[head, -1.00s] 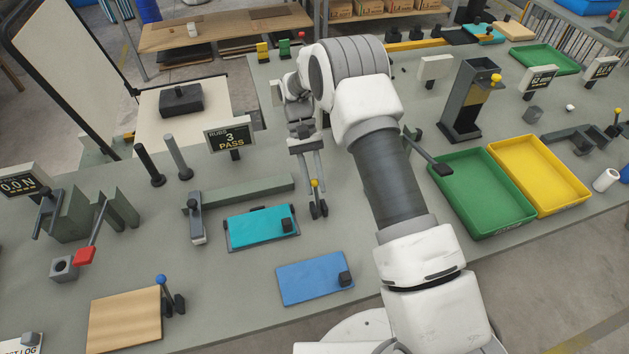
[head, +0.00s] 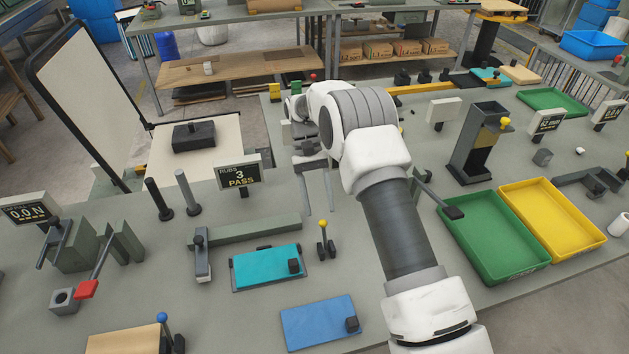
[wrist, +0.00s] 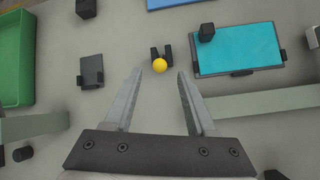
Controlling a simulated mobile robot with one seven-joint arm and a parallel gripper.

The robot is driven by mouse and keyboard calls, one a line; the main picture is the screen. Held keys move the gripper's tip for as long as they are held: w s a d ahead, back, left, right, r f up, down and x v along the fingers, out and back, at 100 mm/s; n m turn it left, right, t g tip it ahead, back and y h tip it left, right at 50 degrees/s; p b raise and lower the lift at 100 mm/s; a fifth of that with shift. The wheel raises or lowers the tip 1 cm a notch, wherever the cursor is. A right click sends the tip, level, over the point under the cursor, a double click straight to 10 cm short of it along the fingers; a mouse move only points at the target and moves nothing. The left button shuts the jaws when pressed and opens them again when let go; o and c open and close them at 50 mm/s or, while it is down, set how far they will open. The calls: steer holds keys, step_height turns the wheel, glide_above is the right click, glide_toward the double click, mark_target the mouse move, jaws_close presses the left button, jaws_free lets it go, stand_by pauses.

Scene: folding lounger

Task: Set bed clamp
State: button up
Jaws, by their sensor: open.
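A small clamp with a yellow knob (head: 322,223) stands upright on the grey bench, right of a teal board (head: 270,268) in a dark frame. My gripper (head: 318,208) points down just beyond the knob in the head view. In the wrist view, the yellow knob (wrist: 160,65) and its two dark posts lie just past the fingertips, roughly centred between them. My gripper (wrist: 160,78) is open and empty there, with no visible contact with the knob. The teal board (wrist: 238,49) is to the right of the knob in the wrist view. Which part is the bed clamp is not labelled.
A long green-grey bar (head: 245,229) lies behind the teal board. A blue board (head: 316,322) lies in front. Green (head: 487,235) and yellow (head: 555,225) trays are at right. A small dark block (wrist: 92,70) sits left of the knob in the wrist view.

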steer(key=v, duration=0.7)
steer(key=shift+s+f, duration=0.1)
steer(key=shift+s, duration=0.05)
stand_by(0.5)
